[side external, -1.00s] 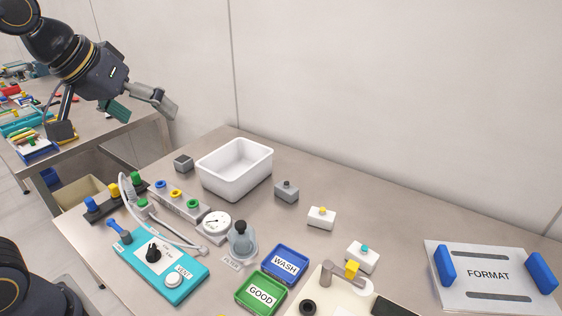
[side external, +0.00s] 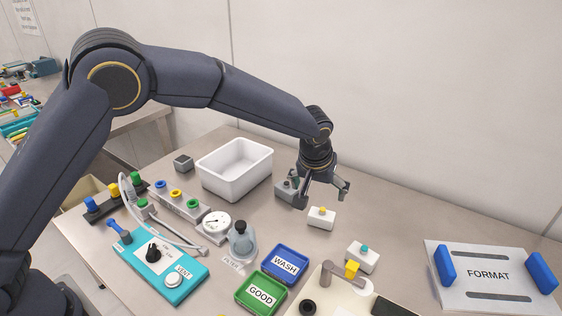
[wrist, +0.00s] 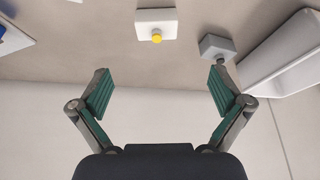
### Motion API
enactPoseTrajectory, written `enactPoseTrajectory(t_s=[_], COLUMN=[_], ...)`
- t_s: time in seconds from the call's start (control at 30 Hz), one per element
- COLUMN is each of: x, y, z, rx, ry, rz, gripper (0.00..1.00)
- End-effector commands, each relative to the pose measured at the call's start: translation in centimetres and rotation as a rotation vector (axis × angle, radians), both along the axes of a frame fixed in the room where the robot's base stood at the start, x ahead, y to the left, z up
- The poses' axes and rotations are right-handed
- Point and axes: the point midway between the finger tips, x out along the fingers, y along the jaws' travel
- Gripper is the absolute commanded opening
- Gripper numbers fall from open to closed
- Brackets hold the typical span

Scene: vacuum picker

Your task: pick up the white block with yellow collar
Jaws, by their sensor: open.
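The white block with yellow collar (side external: 321,222) sits on the bench, right of the white bin. In the wrist view the block (wrist: 152,22) is at the top centre, its yellow collar facing down the picture. My gripper (side external: 323,197) is open and empty, above and behind the block in the side external view. In the wrist view both fingers of my gripper (wrist: 158,92) are spread wide, with the block beyond their tips and apart from them.
A grey block (side external: 283,189) stands left of my gripper, partly covered by a finger. Nearby are the white bin (side external: 225,190), a white block with a teal collar (side external: 361,262), the WASH tray (side external: 270,274) and the FORMAT board (side external: 485,292). Bench right of the block is bare.

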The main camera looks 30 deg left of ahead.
Motion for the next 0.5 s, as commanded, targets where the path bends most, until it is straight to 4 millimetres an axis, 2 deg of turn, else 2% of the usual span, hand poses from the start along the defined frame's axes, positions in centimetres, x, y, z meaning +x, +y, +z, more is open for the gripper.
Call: enactPoseTrajectory(t_s=[0.03,0.23,0.4,0.5], x=[0.4,2.2,3.1,3.3], y=[0.2,0.5,0.7,0.7], z=[-1.3,-5.6,-7.6,-8.1], rx=[0.002,0.0,-0.001,-0.001], ry=[0.004,0.003,0.001,0.0], rz=[0.001,0.001,0.001,0.001], gripper=[1.0,1.0,1.0,1.0])
